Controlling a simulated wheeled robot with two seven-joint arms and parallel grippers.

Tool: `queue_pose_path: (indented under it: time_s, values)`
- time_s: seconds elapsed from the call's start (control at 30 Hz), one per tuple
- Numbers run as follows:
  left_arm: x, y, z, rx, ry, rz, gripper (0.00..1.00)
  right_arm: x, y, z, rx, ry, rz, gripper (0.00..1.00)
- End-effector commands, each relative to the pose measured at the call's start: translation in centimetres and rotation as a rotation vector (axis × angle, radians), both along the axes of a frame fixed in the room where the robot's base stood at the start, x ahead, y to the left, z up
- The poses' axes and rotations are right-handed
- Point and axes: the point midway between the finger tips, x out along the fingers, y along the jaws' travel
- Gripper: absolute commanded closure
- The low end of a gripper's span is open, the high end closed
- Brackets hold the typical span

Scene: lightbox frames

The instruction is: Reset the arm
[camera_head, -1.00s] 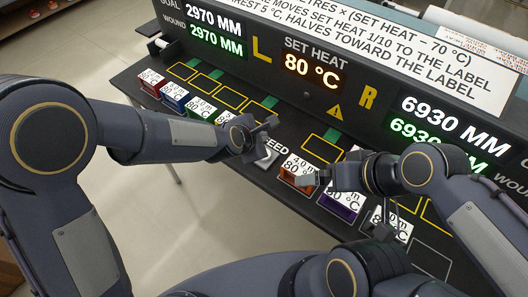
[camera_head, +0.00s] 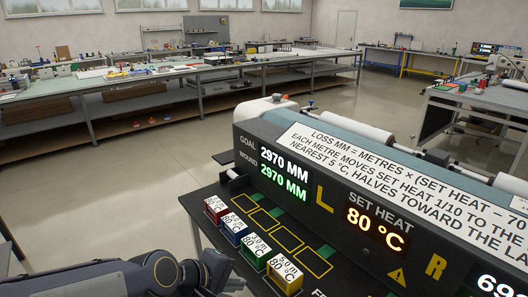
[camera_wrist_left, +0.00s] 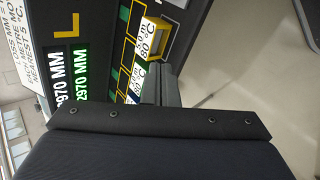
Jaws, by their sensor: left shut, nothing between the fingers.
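My left gripper (camera_head: 222,270) is at the bottom of the head view, beside the front left of the black machine deck (camera_head: 262,208). In the left wrist view its fingers (camera_wrist_left: 160,85) are shut with nothing between them. My right arm and gripper are out of view. A row of labelled blocks stands on the deck: red (camera_head: 215,209), blue (camera_head: 233,229), green (camera_head: 255,252) and yellow (camera_head: 285,276). The yellow block also shows in the left wrist view (camera_wrist_left: 151,40), beyond my fingers. My gripper appears apart from the blocks.
The machine's panel (camera_head: 330,205) reads goal 2970 MM, wound 2970 MM and set heat 80 °C. Yellow-outlined slots (camera_head: 288,239) lie empty behind the blocks. A long workbench (camera_head: 200,82) stands at the back left. The floor (camera_head: 110,200) between is clear.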

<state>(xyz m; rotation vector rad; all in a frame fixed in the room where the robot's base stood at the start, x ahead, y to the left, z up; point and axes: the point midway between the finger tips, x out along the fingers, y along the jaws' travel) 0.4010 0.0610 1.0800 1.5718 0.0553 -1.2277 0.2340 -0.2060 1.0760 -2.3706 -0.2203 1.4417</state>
Motion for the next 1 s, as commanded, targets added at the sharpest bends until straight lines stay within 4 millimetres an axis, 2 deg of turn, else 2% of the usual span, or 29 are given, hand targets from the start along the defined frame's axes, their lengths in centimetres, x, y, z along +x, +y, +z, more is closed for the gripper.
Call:
queue_pose_path:
  time_s: [0.03, 0.1, 0.3, 0.4, 0.5, 0.63, 0.77, 1.0]
  values:
    - [-1.1, 2.1, 0.8, 0.035, -0.041, -0.033, 1.00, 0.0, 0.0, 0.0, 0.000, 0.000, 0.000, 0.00]
    - [-2.9, 4.4, 1.2, 0.100, -0.090, -0.098, 1.00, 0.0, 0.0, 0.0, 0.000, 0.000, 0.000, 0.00]
    - [-8.7, 10.0, 1.5, 0.301, -0.211, -0.279, 1.00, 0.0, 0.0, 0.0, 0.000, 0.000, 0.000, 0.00]
    - [-11.5, 12.0, 1.0, 0.403, -0.251, -0.362, 1.00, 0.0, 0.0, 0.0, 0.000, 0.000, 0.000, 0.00]
    - [-13.9, 13.3, 0.5, 0.487, -0.274, -0.435, 1.00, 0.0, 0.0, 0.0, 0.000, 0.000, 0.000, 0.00]
    - [-15.9, 14.2, -0.2, 0.558, -0.288, -0.496, 1.00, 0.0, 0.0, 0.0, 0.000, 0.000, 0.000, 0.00]
    - [-16.6, 14.6, -0.4, 0.586, -0.292, -0.524, 1.00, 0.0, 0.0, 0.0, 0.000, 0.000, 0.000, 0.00]
    - [-16.7, 14.6, -0.5, 0.587, -0.292, -0.528, 1.00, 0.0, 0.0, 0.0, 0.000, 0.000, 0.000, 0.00]
